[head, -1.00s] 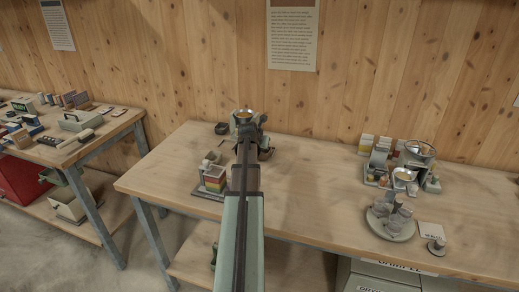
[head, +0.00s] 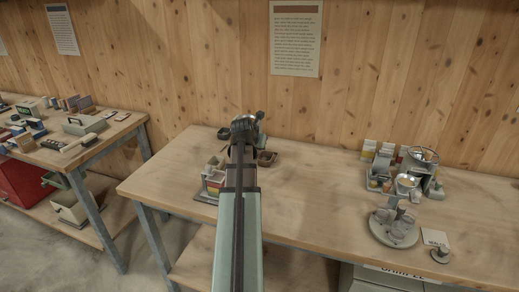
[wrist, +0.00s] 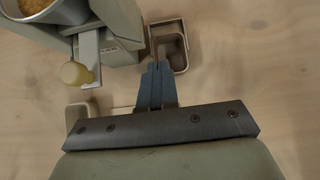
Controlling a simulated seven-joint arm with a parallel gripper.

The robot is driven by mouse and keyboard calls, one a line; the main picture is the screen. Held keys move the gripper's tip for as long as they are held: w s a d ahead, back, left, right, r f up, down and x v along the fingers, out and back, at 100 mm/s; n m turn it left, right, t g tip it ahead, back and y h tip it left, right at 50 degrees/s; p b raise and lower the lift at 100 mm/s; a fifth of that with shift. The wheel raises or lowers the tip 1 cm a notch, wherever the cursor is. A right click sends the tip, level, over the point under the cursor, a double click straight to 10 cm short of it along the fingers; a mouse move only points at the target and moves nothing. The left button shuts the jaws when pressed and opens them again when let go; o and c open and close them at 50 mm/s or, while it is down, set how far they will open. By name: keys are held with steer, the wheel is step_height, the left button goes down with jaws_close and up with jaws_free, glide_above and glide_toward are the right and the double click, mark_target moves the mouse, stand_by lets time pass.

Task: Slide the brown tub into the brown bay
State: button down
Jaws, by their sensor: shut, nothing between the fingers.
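My gripper (wrist: 157,68) is shut and empty in the wrist view, with its fingertips at the near left edge of a small square tub (wrist: 181,62). The tub has a pale rim and a brownish inside; I cannot tell whether the fingers touch it. In the head view a dark brown tub (head: 267,158) stands on the bench just right of my arm's end, and my fingers are hidden there. The feed mixer's grey-green body (wrist: 122,22) is left of the tub in the wrist view. I cannot make out a brown bay clearly.
A small caddy (head: 212,183) stands left of my arm. Scale and containers (head: 405,180) crowd the bench's right.

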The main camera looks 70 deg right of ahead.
mark_target(266, 159)
steer(key=w+a, duration=0.1)
steer(key=a, duration=1.1)
steer(key=x, duration=1)
steer(key=shift+w+d+r, duration=0.1)
steer(key=shift+w+d, duration=0.1)
steer(key=shift+d, duration=2.05)
steer(key=d, duration=0.4)
